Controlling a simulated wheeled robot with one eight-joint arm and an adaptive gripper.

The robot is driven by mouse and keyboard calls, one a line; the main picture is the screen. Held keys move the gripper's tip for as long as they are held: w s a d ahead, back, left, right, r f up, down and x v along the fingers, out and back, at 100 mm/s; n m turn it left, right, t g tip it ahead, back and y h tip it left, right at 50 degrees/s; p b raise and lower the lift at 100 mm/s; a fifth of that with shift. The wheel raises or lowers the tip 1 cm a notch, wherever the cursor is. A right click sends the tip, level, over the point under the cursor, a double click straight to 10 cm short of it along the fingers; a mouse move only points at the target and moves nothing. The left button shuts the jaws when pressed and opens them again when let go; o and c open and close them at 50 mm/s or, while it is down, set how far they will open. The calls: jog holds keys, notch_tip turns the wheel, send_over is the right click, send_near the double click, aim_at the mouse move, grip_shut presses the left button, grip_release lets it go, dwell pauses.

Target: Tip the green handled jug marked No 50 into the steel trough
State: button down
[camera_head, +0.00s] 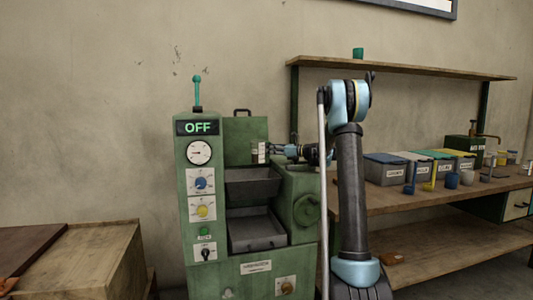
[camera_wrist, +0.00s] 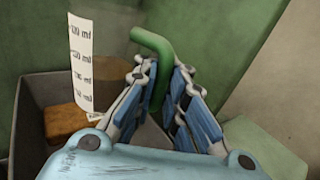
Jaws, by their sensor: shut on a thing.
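The jug's green handle (camera_wrist: 152,42) is between my gripper's fingers in the wrist view. My gripper (camera_wrist: 160,85) is shut on it. The jug's body looks clear, with a white scale strip (camera_wrist: 82,60) and some brown matter (camera_wrist: 72,118) low behind it; I cannot tell whether that is inside the jug. No "No 50" mark is readable. In the head view my gripper (camera_head: 276,150) holds the jug (camera_head: 258,153), seemingly upright, above the machine's grey upper trough (camera_head: 252,188). The trough wall (camera_wrist: 32,105) also shows in the wrist view.
A grey tray (camera_head: 257,232) sits lower in the green machine (camera_head: 195,240), whose display reads OFF. A workbench (camera_head: 430,195) at right carries lidded bins (camera_head: 385,170) and small cups. A shelf (camera_head: 420,68) hangs above it. A wooden crate (camera_head: 95,255) stands at left.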

aim_at(255, 143)
jog(key=shift+s+a, duration=0.3)
jog(key=shift+a, duration=0.2)
jog(key=n+h, duration=0.1)
jog(key=r+n, duration=0.1)
jog(key=d+n+h, duration=0.1)
jog(key=shift+w+r+n+g+h, duration=0.25)
jog(key=shift+w+n+g+h, duration=0.05)
jog(key=shift+n, duration=0.1)
jog(key=n+h, duration=0.1)
jog(key=a+r+n+h, duration=0.1)
jog(key=shift+s+r+n+h, duration=0.1)
jog(key=shift+s+n+h, duration=0.2)
jog(key=shift+s+n, duration=0.1)
jog(key=shift+s+a+n+t+h, duration=0.15)
jog(key=shift+n+t+h, duration=0.15)
jog(key=shift+n+t, duration=0.2)
jog(key=shift+s+a+n+t+h, duration=0.6)
jog(key=shift+s+a+n+h, duration=0.2)
jog(key=shift+a+n+h, duration=0.35)
jog(key=s+a+n+t+h, duration=0.1)
jog(key=s+a+r+n+t+h, duration=0.1)
jog(key=a, duration=0.1)
jog(key=shift+s+a+n, duration=0.1)
jog(key=shift+s+n, duration=0.15)
jog(key=shift+s, duration=0.1)
jog(key=shift+s+a+r+n+t+h, duration=0.2)
jog(key=shift+s+a+n+t+h, duration=0.4)
jog(key=shift+s+a+n+h, duration=0.45)
